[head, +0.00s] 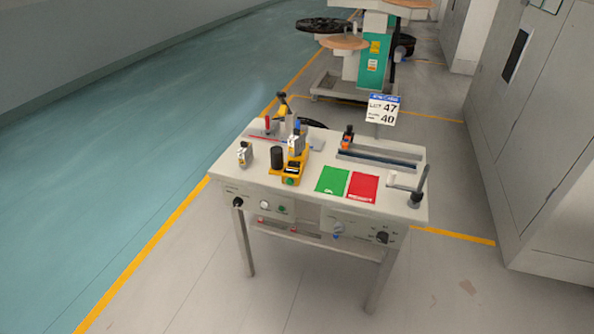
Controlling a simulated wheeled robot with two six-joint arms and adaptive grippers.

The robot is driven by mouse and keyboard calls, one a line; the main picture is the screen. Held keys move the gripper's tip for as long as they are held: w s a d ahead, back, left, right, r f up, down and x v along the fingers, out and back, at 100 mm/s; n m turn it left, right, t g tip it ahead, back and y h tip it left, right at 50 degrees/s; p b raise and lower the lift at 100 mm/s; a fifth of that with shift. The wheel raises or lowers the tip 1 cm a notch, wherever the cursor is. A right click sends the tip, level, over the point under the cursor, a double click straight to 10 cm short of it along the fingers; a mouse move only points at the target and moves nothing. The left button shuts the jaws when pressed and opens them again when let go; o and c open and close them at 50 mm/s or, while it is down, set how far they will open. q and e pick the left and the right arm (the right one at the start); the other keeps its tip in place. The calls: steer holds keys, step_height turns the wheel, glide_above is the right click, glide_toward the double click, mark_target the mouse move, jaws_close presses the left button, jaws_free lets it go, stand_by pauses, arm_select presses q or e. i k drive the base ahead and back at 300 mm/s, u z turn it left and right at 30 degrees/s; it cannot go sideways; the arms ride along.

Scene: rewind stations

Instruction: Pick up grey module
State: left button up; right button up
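A small grey module (246,156) with a dark top and a light label stands on the left side of the workbench top. A similar grey block (296,146) sits in the yellow fixture (290,173) to its right. Which of the two is the task's module I cannot tell for sure. Neither of my grippers is in view, and the workbench is some way in front of me.
The workbench (310,197) also carries a black cylinder (277,157), a green mat (332,180), a red mat (363,187), a rail and a crank. Grey cabinets (530,130) stand at the right. A green machine (372,60) stands behind. Floor is clear at left.

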mark_target(296, 142)
steer(key=z, duration=0.65)
steer(key=k, duration=0.15)
steer(key=u, duration=1.3)
steer(key=i, duration=1.4)
steer(key=z, duration=0.75)
